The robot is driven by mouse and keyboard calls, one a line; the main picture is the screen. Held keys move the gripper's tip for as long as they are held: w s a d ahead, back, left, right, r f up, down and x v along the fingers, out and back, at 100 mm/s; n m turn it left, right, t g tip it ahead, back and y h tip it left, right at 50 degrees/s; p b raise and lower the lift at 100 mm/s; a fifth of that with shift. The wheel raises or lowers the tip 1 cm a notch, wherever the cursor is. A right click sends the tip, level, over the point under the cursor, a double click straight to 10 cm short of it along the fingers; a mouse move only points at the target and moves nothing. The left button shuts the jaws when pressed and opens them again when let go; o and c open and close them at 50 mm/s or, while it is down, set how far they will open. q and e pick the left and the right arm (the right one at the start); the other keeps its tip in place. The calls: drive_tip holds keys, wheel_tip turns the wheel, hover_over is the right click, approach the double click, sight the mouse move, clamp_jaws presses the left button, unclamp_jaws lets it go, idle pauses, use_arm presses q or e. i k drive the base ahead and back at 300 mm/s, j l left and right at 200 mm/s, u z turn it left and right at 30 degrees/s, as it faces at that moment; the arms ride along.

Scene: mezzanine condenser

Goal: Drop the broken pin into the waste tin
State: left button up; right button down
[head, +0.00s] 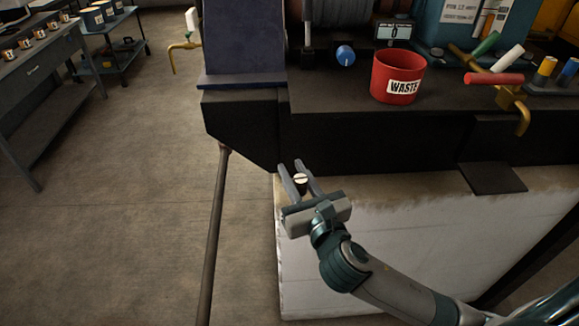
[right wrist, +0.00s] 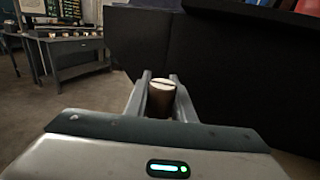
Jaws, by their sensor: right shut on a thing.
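The waste tin (head: 398,77) is a red open-topped can with a white "WASTE" label, standing on the dark machine ledge in the head view. My right gripper (head: 299,176) is shut on the broken pin (head: 300,179), a short dark piece with a pale slotted top. The gripper is below and to the left of the tin, in front of the dark ledge's face. In the right wrist view the pin (right wrist: 161,98) shows as a brown cylinder with a slotted pale end, upright between the fingers. My left gripper is not in view.
A blue knob (head: 345,55) stands left of the tin, and a brass valve with a red handle (head: 494,79) stands right of it. The dark ledge (head: 400,135) overhangs a pale block. A workbench (head: 40,75) with small items stands far left. Floor between is clear.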

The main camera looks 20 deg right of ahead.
sight(400, 92)
drive_tip(key=z, duration=1.65)
